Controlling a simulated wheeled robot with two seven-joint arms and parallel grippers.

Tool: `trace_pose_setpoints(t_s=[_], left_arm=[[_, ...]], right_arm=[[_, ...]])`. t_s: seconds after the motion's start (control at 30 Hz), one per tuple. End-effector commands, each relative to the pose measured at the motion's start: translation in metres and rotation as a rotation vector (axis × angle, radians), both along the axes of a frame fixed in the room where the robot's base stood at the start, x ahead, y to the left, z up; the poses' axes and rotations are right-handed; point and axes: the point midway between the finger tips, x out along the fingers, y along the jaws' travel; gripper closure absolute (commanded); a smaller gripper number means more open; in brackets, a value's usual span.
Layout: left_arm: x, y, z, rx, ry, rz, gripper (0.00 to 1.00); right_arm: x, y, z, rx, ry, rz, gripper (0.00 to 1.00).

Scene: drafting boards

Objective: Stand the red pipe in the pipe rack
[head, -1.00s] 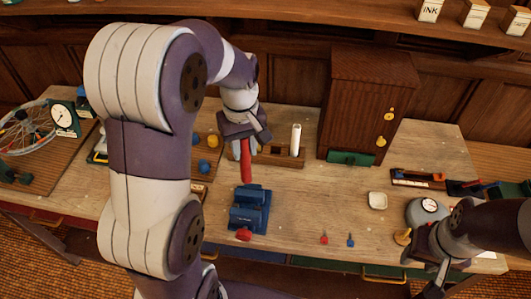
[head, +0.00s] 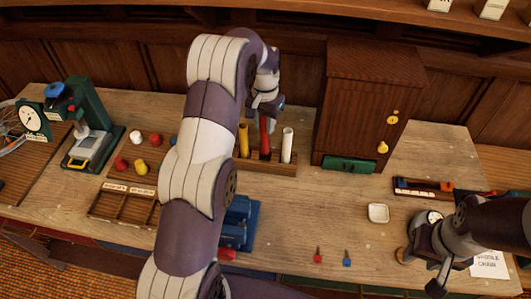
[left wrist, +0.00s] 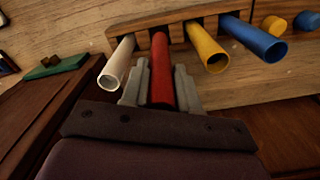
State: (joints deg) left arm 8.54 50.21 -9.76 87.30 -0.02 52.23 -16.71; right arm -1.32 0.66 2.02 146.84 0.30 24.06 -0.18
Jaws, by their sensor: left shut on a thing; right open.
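The red pipe (head: 265,138) stands about upright at the pipe rack (head: 272,170), between the yellow pipe (head: 243,141) and the white pipe (head: 287,145). My left gripper (head: 265,110) is shut on its upper part. In the left wrist view the red pipe (left wrist: 160,72) lies between the two grey fingers (left wrist: 160,90), and its far end meets the rack (left wrist: 155,20). I cannot tell how deep it sits. A blue pipe (left wrist: 255,40) also shows there. My right gripper (head: 436,272) is open and empty at the right of the table.
A dark wooden cabinet (head: 365,100) stands right of the rack. A blue fixture (head: 238,220) is partly hidden behind my left arm. A compartment tray (head: 122,207) and coloured caps (head: 139,166) lie left. A white dish (head: 378,213) stands on mostly clear table to the right.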

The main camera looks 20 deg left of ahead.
Motion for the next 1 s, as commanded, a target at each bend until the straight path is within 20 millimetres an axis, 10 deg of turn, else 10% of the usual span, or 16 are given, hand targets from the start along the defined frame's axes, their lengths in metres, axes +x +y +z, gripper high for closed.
trace_pose_setpoints(t_s=[0.33, 0.7, 0.73, 0.8, 1.0], left_arm=[[-0.001, 0.000, -0.054, -0.001, 0.003, 0.003, 1.00], [-0.001, 0.000, -0.064, 0.000, 0.001, 0.004, 1.00], [-0.001, 0.000, -0.063, 0.000, 0.001, 0.004, 0.64], [-0.001, 0.000, -0.063, 0.000, 0.002, 0.004, 0.45], [-0.001, 0.000, -0.063, 0.000, 0.002, 0.004, 0.45]], right_arm=[[0.002, 0.000, 0.027, 0.000, -0.006, 0.000, 0.57], [0.002, 0.000, 0.023, 0.000, -0.006, 0.000, 0.57], [0.002, 0.000, 0.023, 0.000, -0.006, 0.000, 0.57], [0.002, 0.000, 0.024, 0.000, -0.006, 0.000, 0.57], [0.002, 0.000, 0.024, 0.000, -0.006, 0.000, 0.57]])
